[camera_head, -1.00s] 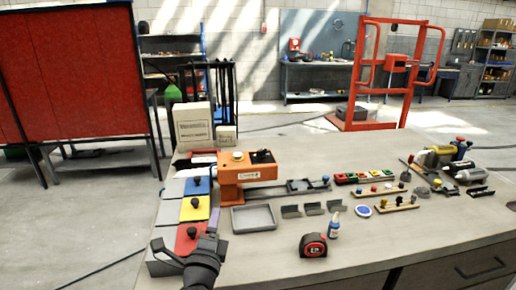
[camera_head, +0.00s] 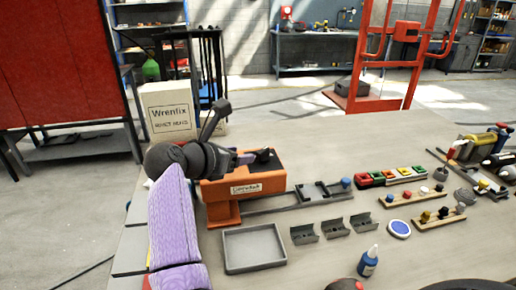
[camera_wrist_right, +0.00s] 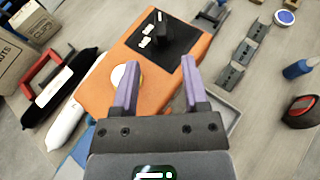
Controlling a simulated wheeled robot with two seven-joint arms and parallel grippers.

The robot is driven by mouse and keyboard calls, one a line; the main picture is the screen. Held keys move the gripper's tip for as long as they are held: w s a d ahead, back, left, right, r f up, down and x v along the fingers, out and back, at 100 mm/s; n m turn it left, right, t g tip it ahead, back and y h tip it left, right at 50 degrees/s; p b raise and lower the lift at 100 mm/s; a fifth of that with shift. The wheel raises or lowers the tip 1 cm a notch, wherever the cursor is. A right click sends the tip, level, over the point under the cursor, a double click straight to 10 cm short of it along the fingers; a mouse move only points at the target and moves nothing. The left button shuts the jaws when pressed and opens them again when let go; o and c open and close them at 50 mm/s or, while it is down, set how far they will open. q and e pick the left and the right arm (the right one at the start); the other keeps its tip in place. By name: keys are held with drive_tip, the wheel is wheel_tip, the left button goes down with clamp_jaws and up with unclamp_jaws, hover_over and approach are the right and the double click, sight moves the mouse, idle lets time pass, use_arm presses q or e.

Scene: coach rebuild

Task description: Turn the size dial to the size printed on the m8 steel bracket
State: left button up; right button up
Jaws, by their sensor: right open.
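An orange machine (camera_head: 245,183) stands on the workbench; in the wrist view its orange top (camera_wrist_right: 110,95) lies under my right gripper (camera_wrist_right: 157,70). The size dial appears to be the black knob (camera_wrist_right: 158,28) on the machine's black panel, with white labels beside it; the marks are too small to read. In the head view my right gripper (camera_head: 243,158) is over the machine, near the panel. Its purple fingers are apart and empty. Three grey steel brackets (camera_head: 303,234) (camera_head: 335,228) (camera_head: 363,222) lie in a row; I cannot read their sizes. My left gripper is not in view.
A grey tray (camera_head: 228,262) lies in front of the machine, beside a slide rail (camera_head: 275,206). A white carton (camera_head: 168,112) stands behind.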

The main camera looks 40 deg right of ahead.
sight(259, 152)
drive_tip(key=x, duration=0.8)
drive_tip(key=shift+d, duration=0.1)
clamp_jaws()
